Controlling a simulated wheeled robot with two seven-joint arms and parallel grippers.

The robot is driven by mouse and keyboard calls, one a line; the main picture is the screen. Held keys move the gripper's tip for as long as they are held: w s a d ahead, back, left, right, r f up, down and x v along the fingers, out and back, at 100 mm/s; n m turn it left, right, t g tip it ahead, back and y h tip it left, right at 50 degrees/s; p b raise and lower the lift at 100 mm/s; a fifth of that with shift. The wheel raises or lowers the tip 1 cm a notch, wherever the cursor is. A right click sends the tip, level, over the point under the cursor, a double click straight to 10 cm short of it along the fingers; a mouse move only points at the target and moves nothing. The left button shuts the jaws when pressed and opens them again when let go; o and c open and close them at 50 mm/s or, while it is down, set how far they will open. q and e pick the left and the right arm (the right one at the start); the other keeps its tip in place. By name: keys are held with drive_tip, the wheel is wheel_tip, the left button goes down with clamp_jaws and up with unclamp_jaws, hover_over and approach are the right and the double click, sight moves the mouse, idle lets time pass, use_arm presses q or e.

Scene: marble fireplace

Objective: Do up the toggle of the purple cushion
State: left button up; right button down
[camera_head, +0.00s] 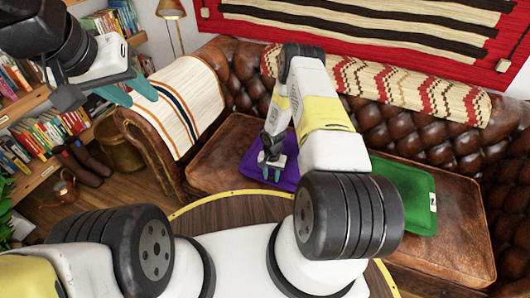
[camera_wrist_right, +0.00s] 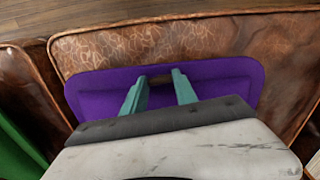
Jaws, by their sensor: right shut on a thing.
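The purple cushion (camera_head: 259,166) lies on the left seat of the brown leather sofa. It fills much of the right wrist view (camera_wrist_right: 225,75). My right gripper (camera_head: 272,172) reaches down over the cushion. In the right wrist view its two teal fingers (camera_wrist_right: 160,88) are on either side of a small dark brown piece, seemingly the toggle (camera_wrist_right: 161,79), near the cushion's middle. The fingers are shut on it. Whether a loop is around it cannot be made out. My left gripper (camera_head: 128,92) is raised at the upper left, its teal fingers apart and empty, far from the cushion.
A green cushion (camera_head: 405,195) lies on the right sofa seat, partly behind my right arm. A striped throw (camera_head: 183,105) covers the left armrest. A round wooden table (camera_head: 225,211) stands in front of the sofa. Bookshelves (camera_head: 45,135) are at the left.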

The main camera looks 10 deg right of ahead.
sight(271, 177)
drive_tip(key=c, duration=1)
unclamp_jaws()
drive_tip(key=shift+o, duration=0.2)
drive_tip(key=shift+r, duration=3.9)
drive_tip(key=shift+c, duration=0.5)
